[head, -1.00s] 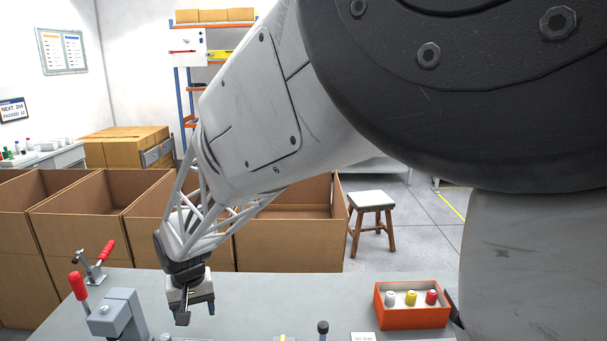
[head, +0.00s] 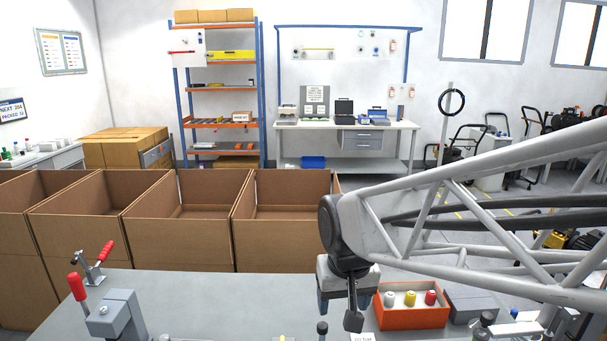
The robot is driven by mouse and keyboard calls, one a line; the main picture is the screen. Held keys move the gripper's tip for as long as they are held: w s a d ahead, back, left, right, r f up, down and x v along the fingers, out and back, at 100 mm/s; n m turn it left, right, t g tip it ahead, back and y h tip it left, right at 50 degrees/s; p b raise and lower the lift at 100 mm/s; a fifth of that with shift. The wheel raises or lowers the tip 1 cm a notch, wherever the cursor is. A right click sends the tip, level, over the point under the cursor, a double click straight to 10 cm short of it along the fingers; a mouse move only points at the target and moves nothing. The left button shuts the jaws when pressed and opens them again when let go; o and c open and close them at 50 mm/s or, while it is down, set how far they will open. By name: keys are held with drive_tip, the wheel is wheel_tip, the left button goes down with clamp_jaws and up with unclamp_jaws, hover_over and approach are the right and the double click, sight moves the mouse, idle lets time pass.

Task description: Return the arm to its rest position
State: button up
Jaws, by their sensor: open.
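My gripper (head: 340,312) hangs from the end of my arm over the grey worktable (head: 225,300), right of the picture's centre. It points down, with one dark finger clearly visible and the other partly hidden. It is open, and nothing shows between the fingers. My lattice forearm comes in from the right edge. The gripper is just left of an orange box (head: 412,318) that holds white, yellow and red bottles or spools. I cannot tell whether the gripper touches it.
A clamp fixture with a red handle (head: 76,286) stands at the table's front left, with another behind it. Open, empty-looking cardboard boxes (head: 285,245) line the far edge. A small dark-topped post (head: 322,328) stands near the gripper. The table's left middle is clear.

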drive_tip(key=s+d+m, duration=0.1)
drive_tip(key=s+d, duration=1)
drive_tip(key=s, duration=0.2)
drive_tip(key=shift+d+r+m+t+h, duration=0.25)
drive_tip(key=shift+m+t+h, duration=0.05)
drive_tip(key=shift+m+t, duration=0.1)
